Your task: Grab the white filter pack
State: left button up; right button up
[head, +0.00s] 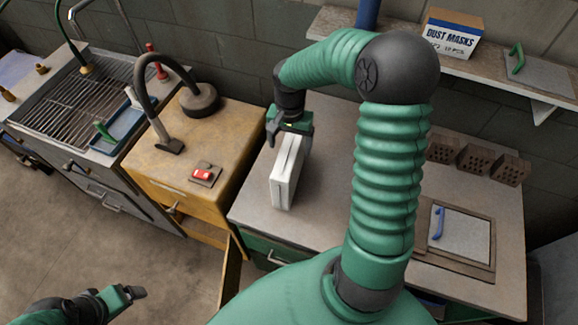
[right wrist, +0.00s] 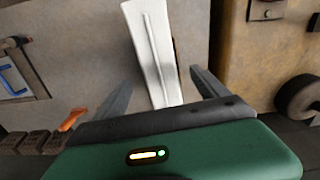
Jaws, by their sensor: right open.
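The white filter pack (head: 285,185) stands upright on the grey worktop (head: 330,200), near its left edge. My right gripper (head: 290,130) is over the pack's far upper end, pointing down. In the right wrist view the white pack (right wrist: 150,45) lies between the two spread dark fingers of my right gripper (right wrist: 160,84). Gaps show on both sides, so the fingers are apart from it in that view. The pack's far end is partly hidden by the gripper. My left gripper (head: 128,294) is low at the left, away from the worktop; its jaw opening is unclear.
A yellow cabinet (head: 150,185) with a hose and red switch (head: 202,175) stands left of the worktop. Brown hollow bricks (head: 475,158) and a framed panel with a blue handle (head: 438,222) lie to the right. A shelf above holds a dust mask box (head: 452,38).

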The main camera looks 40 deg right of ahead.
jog(key=shift+w+f, duration=0.25)
jog(key=shift+f, duration=0.35)
jog(key=shift+w+f, duration=0.25)
jog(key=shift+f, duration=0.35)
jog(key=f, duration=0.2)
jog(key=s+f+p, duration=0.1)
jog(key=f, duration=0.1)
jog(key=shift+a, duration=0.15)
jog(key=shift+w+f, duration=0.1)
jog(key=shift+w, duration=0.05)
jog(key=c, duration=1.2)
grip_shut()
